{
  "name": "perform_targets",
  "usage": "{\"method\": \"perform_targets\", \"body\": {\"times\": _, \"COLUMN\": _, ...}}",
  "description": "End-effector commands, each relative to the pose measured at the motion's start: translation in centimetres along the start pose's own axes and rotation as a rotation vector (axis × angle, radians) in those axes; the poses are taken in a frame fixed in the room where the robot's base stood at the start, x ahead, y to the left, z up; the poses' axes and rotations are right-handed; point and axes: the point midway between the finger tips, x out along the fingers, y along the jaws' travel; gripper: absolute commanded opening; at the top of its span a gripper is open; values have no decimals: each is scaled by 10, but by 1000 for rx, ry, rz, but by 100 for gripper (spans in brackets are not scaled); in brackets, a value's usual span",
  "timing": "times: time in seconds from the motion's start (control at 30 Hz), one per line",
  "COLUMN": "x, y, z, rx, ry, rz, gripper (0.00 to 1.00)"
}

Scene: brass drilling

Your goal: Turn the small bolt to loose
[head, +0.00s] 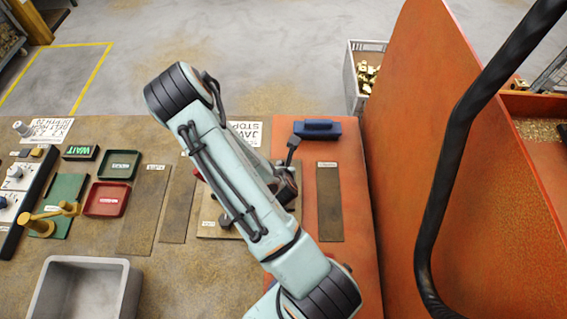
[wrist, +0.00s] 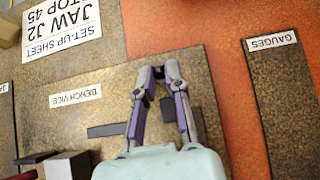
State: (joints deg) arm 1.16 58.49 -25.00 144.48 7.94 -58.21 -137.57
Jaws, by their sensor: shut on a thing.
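My gripper (wrist: 159,73) is over the bench vice mat (wrist: 65,115) in the wrist view. Its two fingers come together at the tips, on a small dark thing (wrist: 159,74) that I cannot make out clearly. I cannot tell whether that is the small bolt. I see no other bolt that I can name. In the head view my arm covers most of the bench vice mat (head: 207,225) and hides the gripper's tips. Dark red and grey parts (wrist: 68,166) show at the lower left of the wrist view, cut by the frame edge.
The gauges mat (head: 329,215) lies empty on the orange surface at right. A blue block (head: 317,129) stands behind it. Red (head: 107,199) and green (head: 120,164) trays, a grey bin (head: 85,270) and a knob panel (head: 18,190) are at left. A high orange wall (head: 440,130) stands right.

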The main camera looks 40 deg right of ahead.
Motion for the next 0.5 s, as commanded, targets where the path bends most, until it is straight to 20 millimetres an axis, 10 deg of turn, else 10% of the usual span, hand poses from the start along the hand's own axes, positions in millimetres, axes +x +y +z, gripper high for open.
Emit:
{"method": "perform_targets", "body": {"times": 0.33, "x": 0, "y": 0, "z": 0, "rx": -2, "ry": 2, "rz": 1, "gripper": 0}}
{"method": "perform_targets", "body": {"times": 0.43, "x": 0, "y": 0, "z": 0, "rx": -1, "ry": 2, "rz": 1, "gripper": 37}}
{"method": "perform_targets", "body": {"times": 0.5, "x": 0, "y": 0, "z": 0, "rx": -1, "ry": 2, "rz": 1, "gripper": 38}}
